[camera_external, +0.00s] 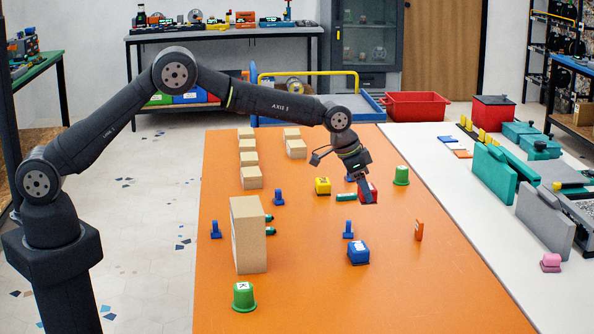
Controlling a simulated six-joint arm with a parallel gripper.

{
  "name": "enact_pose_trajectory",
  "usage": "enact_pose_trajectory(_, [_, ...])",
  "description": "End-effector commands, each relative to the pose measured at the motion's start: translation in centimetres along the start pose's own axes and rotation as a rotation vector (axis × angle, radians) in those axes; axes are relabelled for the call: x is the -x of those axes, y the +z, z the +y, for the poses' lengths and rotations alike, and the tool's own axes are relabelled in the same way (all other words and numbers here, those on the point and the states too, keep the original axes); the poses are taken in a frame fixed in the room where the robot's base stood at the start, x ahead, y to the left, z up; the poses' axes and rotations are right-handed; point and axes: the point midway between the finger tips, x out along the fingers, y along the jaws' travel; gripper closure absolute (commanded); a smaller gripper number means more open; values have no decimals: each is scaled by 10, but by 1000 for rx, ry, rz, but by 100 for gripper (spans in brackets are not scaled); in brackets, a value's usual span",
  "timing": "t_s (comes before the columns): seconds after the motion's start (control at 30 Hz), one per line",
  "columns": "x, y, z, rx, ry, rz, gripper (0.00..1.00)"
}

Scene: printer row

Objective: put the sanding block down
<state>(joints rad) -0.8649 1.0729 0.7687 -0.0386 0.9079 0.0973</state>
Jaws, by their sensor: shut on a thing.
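My gripper (367,197) is over the right half of the orange table (300,290), fingers pointing down. It is shut on a small red block, the sanding block (373,190), partly hidden by the fingers. The block is close above the tabletop; I cannot tell whether it touches. A yellow block (323,186) and a green cylinder lying on its side (346,197) are just left of it. A blue piece (349,178) shows behind the gripper, partly hidden.
A green cup-shaped piece (401,176) stands right of the gripper. A blue block (358,252), blue peg (348,229) and orange upright piece (419,230) stand nearer. A tall cardboard box (248,235) stands left. The table's front right is clear.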

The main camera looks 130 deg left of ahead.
Motion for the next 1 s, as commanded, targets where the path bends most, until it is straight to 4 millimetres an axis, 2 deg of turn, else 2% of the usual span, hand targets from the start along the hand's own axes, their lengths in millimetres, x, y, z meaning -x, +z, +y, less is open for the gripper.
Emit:
enact_pose_trajectory(0.1, [16,3,20,-2,1,0,74])
enact_pose_trajectory(0.2, [24,4,30,0,0,0,74])
enact_pose_trajectory(0.33, [32,9,38,0,0,0,74])
enact_pose_trajectory(0.47, [43,24,41,1,0,-1,74])
enact_pose_trajectory(0.57, [53,44,41,0,0,-1,74])
enact_pose_trajectory(1.0, [100,156,42,1,1,0,74])
